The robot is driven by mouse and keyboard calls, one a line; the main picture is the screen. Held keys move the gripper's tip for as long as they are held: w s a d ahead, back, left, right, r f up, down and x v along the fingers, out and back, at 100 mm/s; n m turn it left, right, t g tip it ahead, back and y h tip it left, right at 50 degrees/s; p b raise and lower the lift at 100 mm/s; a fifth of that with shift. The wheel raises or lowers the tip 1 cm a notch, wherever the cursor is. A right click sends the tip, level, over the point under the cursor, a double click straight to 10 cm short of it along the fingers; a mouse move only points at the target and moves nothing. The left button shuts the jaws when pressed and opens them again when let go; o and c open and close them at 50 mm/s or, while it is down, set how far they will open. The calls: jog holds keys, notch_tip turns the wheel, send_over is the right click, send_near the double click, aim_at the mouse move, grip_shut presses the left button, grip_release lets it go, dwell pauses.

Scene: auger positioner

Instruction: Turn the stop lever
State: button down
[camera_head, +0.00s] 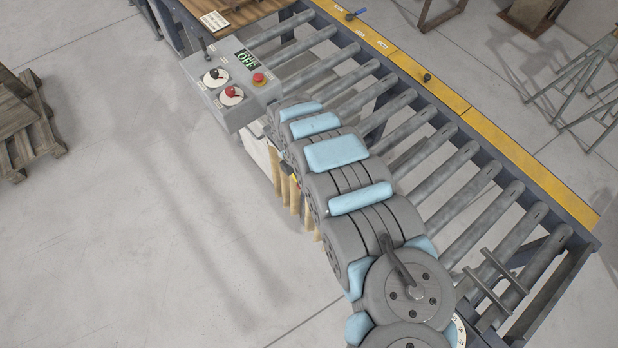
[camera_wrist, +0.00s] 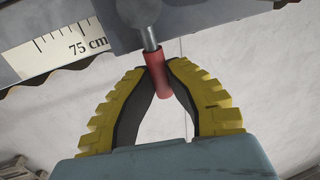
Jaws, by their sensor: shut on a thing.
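In the wrist view, the stop lever shows as a short metal rod with a red grip (camera_wrist: 158,78), hanging from a grey rounded block (camera_wrist: 132,12) at the top. My gripper (camera_wrist: 161,66), with yellow ridged fingers and dark inner pads, is shut on the red grip, its fingertips on either side of it. In the head view, my arm hides both gripper and lever.
A scale marked 75 cm (camera_wrist: 62,48) lies left of the lever. A grey control box (camera_head: 226,85) with knobs, a red button and an OFF display (camera_head: 247,60) adjoins the roller conveyor (camera_head: 430,150). Wooden pallets (camera_head: 22,125) stand at far left.

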dwell(0.3)
jog(key=c, duration=1)
grip_release()
jog(key=shift+f, duration=0.1)
jog(key=shift+w+a+r, duration=0.25)
jog(key=shift+r, duration=1.7)
jog(key=shift+w+a+r, duration=0.25)
jog(key=shift+a+r, duration=0.05)
jog(key=shift+r, duration=1.7)
jog(key=shift+w+a+r, duration=0.25)
jog(key=shift+r, duration=1.7)
